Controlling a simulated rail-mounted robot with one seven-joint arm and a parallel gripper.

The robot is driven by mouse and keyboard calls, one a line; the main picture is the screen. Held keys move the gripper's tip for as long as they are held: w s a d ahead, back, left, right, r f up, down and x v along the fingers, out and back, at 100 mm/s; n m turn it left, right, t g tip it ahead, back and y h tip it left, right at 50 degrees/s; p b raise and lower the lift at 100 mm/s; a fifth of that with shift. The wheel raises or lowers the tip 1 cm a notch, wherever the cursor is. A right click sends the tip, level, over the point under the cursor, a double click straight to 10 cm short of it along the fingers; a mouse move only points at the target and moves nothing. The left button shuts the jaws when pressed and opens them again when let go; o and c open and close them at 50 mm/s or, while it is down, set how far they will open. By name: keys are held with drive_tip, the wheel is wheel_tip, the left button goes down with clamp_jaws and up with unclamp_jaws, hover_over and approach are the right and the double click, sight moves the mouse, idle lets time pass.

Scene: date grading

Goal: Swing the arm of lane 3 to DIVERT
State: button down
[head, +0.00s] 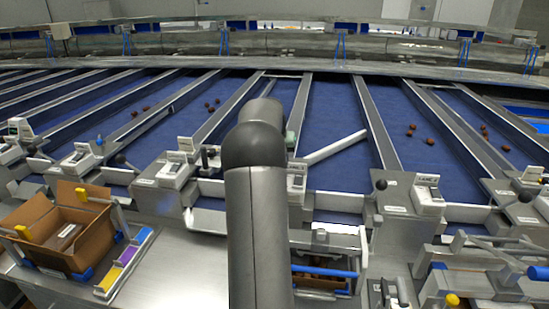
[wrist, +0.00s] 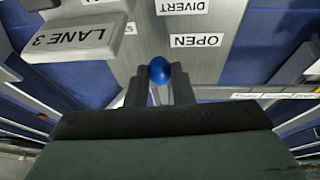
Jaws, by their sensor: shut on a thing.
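In the wrist view, my gripper (wrist: 160,82) is shut on a blue ball knob (wrist: 159,69), with one dark finger on each side. The knob is beside the OPEN label (wrist: 197,40) and farther from the DIVERT label (wrist: 183,6). The LANE 3 plate (wrist: 68,40) is at the upper left, upside down. In the head view my arm covers the knob and most of my gripper. A pale diverter bar (head: 335,147) slants across the blue belt just right of my arm.
Neighbouring lanes have similar consoles, such as one with a black-knobbed lever (head: 381,185) on the right. A cardboard box (head: 65,230) stands at the left front. A blue bar (head: 325,271) is low in front. Dates (head: 413,129) lie on belts.

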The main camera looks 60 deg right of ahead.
drive_tip(key=shift+w, duration=0.1)
drive_tip(key=c, duration=1.3)
unclamp_jaws()
drive_tip(key=shift+o, duration=0.2)
drive_tip(key=shift+r, duration=0.1)
drive_tip(key=b+v, duration=0.1)
drive_tip(key=v, duration=1.6)
drive_tip(key=shift+r+b, duration=0.2)
drive_tip(key=shift+b, duration=0.2)
drive_tip(key=shift+a, duration=0.1)
